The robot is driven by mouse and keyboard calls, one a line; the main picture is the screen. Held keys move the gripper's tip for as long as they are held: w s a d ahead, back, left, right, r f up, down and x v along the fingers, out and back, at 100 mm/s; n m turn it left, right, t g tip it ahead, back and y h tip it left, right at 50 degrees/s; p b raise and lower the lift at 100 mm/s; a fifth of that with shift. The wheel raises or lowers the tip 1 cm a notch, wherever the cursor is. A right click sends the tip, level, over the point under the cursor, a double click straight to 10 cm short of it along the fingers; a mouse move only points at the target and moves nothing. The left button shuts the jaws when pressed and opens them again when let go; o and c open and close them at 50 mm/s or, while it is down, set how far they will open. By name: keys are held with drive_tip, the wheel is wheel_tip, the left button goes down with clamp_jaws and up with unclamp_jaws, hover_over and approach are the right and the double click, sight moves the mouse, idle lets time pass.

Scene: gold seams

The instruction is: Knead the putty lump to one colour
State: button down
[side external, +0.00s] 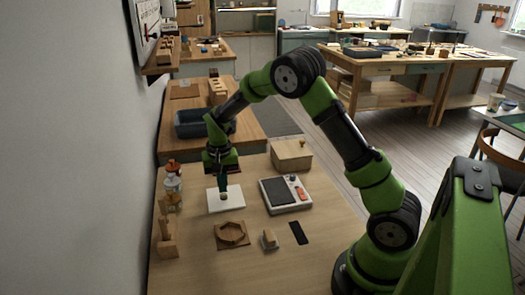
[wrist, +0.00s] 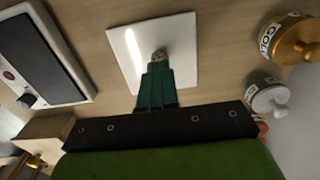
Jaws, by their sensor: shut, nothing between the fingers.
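The putty lump (wrist: 159,55) is a small brownish, mottled piece on the white tile (wrist: 181,35) in the wrist view. It sits right at the tips of my gripper (wrist: 157,68), whose teal fingers are shut and point down at it. The fingers partly hide the lump, and I cannot tell how evenly coloured it is. In the side view my gripper (side external: 223,188) is low over the white tile (side external: 236,206), with the small lump (side external: 224,196) just under the fingertips.
A device with a dark panel (side external: 279,192) lies right of the tile, a wooden box (side external: 291,159) behind it. Jars (side external: 173,186) and a wooden stand (side external: 167,238) line the left. A wooden tray with a hollow (side external: 218,242), a small block (side external: 269,239) and a black strip (side external: 298,232) lie in front.

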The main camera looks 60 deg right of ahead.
idle(0.4)
drive_tip(key=shift+f, duration=0.65)
drive_tip(key=shift+f, duration=0.1)
idle(0.3)
drive_tip(key=shift+r, duration=0.75)
drive_tip(key=shift+f, duration=0.1)
drive_tip(key=shift+f, duration=0.5)
idle(0.8)
drive_tip(key=shift+r, duration=0.65)
